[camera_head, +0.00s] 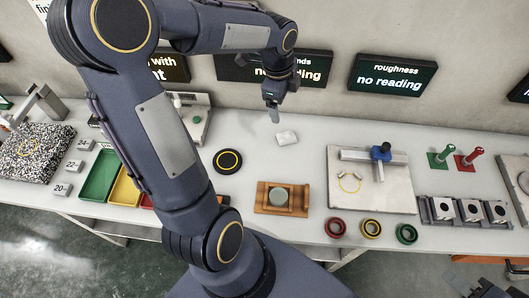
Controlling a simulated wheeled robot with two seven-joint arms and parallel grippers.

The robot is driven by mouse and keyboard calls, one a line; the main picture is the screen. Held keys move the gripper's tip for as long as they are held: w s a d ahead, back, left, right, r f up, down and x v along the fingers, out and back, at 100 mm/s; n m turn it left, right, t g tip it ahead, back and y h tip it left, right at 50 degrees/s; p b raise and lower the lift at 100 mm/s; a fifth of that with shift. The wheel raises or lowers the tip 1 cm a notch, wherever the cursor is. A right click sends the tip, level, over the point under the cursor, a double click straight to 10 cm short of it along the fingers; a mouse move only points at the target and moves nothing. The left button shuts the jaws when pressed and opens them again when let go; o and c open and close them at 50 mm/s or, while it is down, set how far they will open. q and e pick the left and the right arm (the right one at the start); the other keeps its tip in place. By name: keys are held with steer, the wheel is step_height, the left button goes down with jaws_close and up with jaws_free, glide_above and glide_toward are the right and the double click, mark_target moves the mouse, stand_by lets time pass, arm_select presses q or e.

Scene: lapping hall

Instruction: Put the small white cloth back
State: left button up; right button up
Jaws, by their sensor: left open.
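The small white cloth (286,138) lies on the light grey bench, towards the back near the wall. My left gripper (274,115) points down just behind and to the left of it, open and apart from the cloth. Nothing shows between its fingers. A dark part that seems to be my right gripper (478,287) shows at the bottom right corner, cut by the frame edge; its fingers cannot be made out.
A black disc (228,161) and a wooden holder with a grey-green round piece (278,196) lie nearby. A plate with a blue-knobbed gauge (376,187) stands to the right. Coloured rings (371,229) line the front edge. My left arm hides part of the coloured trays (100,178).

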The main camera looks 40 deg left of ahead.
arm_select(q)
steer(key=s+d+r+n+t+h, duration=0.1)
steer(key=s+d+n, duration=0.3)
steer(key=s+n, duration=0.4)
steer(key=s+d+r+n+t+h, duration=0.2)
steer(key=s+d+r+n, duration=0.1)
steer(key=s+n, duration=0.6)
steer(key=shift+s+d+r+t, duration=0.4)
steer(key=shift+s+d, duration=0.45)
steer(key=shift+s, duration=0.4)
step_height(320, 180, down, 4)
steer(key=b, duration=0.4)
steer(key=shift+f, duration=0.15)
